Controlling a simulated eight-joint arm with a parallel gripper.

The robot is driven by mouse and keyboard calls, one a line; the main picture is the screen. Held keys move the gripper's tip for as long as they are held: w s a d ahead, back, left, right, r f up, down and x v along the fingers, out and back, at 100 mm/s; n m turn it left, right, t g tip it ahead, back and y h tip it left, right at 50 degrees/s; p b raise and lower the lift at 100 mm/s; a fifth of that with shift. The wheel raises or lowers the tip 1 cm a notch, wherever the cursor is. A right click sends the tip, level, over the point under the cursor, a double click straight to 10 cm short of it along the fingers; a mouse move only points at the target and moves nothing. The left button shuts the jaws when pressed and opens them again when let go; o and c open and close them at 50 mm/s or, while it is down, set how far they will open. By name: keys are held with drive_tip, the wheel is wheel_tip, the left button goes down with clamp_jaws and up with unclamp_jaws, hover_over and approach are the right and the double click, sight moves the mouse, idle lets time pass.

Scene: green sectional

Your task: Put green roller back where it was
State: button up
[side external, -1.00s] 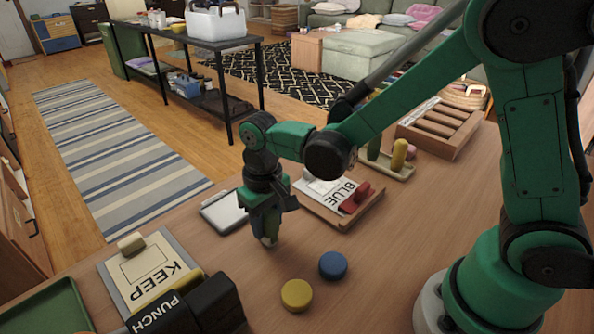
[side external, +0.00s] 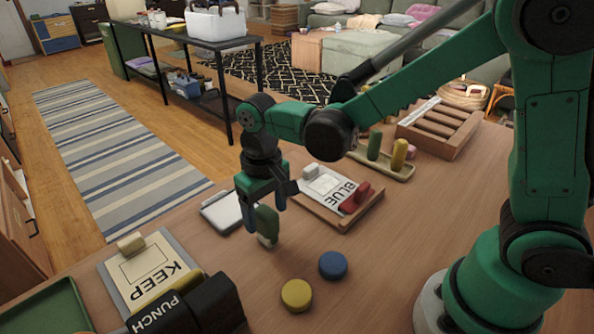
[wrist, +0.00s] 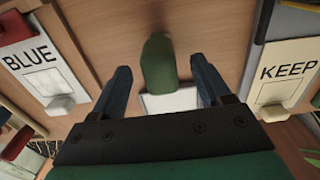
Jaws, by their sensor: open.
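The green roller (side external: 267,222), a rounded green piece with a pale lower end, stands on the table left of the blue puck. In the wrist view the green roller (wrist: 158,66) shows between my fingers, with gaps at both sides. My gripper (side external: 262,207) is open, pointing down just above and around the roller's upper part. Its two dark blue fingers also show in the wrist view (wrist: 161,70). A second upright green piece (side external: 374,146) stands in a pale tray (side external: 366,160) beside a yellow one (side external: 399,154).
A blue puck (side external: 333,265) and a yellow puck (side external: 297,295) lie in front. The BLUE card holder (side external: 343,217) is to the right, a white-faced pad (side external: 222,212) behind left. The KEEP board (side external: 150,270), black PUNCH (side external: 190,308) and green tray (side external: 48,312) are left. A slotted wooden rack (side external: 438,128) stands behind.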

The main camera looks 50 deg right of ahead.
wheel_tip(320, 180, up, 9)
drive_tip(key=shift+r, duration=0.1)
drive_tip(key=shift+s+d+r, duration=0.1)
drive_tip(key=shift+r, duration=0.05)
drive_tip(key=s+d+f+t, duration=0.1)
drive_tip(key=s+d+t, duration=0.4)
drive_tip(key=d+t, duration=0.2)
drive_tip(key=shift+s+d+f, duration=0.2)
drive_tip(key=shift+d+f, duration=0.1)
drive_tip(key=shift+d, duration=0.1)
